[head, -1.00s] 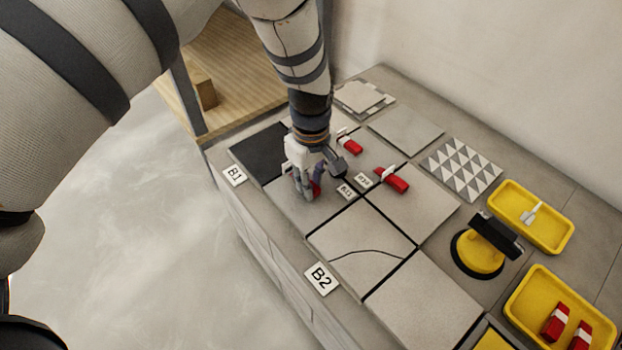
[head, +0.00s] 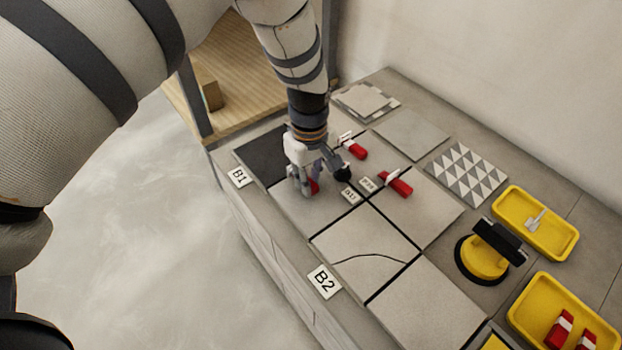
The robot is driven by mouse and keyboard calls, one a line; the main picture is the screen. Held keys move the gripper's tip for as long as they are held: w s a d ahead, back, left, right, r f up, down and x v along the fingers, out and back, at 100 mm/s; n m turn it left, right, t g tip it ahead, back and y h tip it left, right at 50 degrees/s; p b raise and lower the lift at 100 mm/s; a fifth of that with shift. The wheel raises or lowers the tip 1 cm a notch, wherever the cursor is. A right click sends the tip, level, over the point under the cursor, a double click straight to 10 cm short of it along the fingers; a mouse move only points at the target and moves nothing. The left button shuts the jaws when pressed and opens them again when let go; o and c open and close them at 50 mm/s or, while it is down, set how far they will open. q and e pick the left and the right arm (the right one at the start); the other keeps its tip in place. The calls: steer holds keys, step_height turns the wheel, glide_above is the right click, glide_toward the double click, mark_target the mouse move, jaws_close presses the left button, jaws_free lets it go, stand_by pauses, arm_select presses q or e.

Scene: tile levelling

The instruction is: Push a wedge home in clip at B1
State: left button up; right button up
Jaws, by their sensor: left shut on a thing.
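My left gripper (head: 308,182) reaches down over the tile beside the B1 label (head: 239,176). It is shut on a red wedge (head: 314,186), which shows only in part between the fingers. The white clip at that spot is mostly hidden by the gripper, so I cannot tell how far the wedge sits in it. Two more red wedges with white clips lie at tile joints behind and to the right: one red wedge (head: 355,150) and another red wedge (head: 398,184). My right gripper is not in view.
A B2 label (head: 323,281) lies at the front edge by a cracked tile (head: 362,245). Yellow trays (head: 570,240) and a yellow-black suction lifter (head: 484,258) stand at the right. A black square (head: 262,152) is left of the gripper. A patterned tile (head: 466,172) lies behind.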

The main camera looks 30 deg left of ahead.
arm_select(q)
steer(key=shift+w+a, duration=0.25)
steer(key=shift+a, duration=0.45)
steer(key=shift+w+a, duration=0.25)
steer(key=shift+a, duration=0.45)
stand_by(1.8)
steer(key=o, duration=0.9)
steer(key=shift+c, duration=0.2)
step_height(320, 180, up, 12)
